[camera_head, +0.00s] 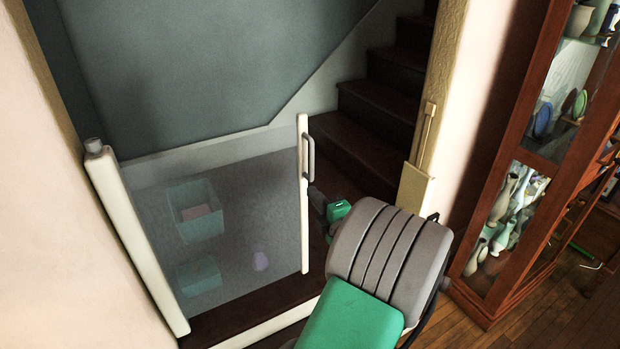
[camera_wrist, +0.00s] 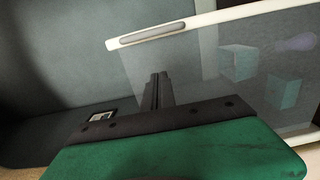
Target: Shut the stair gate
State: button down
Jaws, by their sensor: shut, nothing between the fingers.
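The stair gate (camera_head: 235,225) is a see-through panel with a white hinge post (camera_head: 137,240) at left and a white free-edge stile (camera_head: 303,240) with a grey handle (camera_head: 310,157). The gate stands open, with a gap between its stile and the beige catch (camera_head: 415,188) on the right-hand post. My gripper (camera_head: 316,197) is shut and empty, just right of the stile and below the handle. In the wrist view my fingers (camera_wrist: 158,84) show near the gate's edge, with the handle (camera_wrist: 152,34) beyond. I cannot tell whether they touch the gate.
Dark stairs (camera_head: 375,120) rise behind the opening. Two teal bins (camera_head: 196,210) and a small purple thing (camera_head: 261,257) show through the panel. A wooden glass cabinet (camera_head: 530,170) with vases stands at right.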

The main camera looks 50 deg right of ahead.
aim_at(310, 170)
jog(key=w+d+p, duration=0.2)
jog(key=w+d, duration=0.1)
jog(key=w, duration=0.1)
jog(key=w+d+p, duration=0.3)
jog(key=w+d, duration=0.1)
jog(key=shift+w+d, duration=0.3)
jog(key=shift+w, duration=0.05)
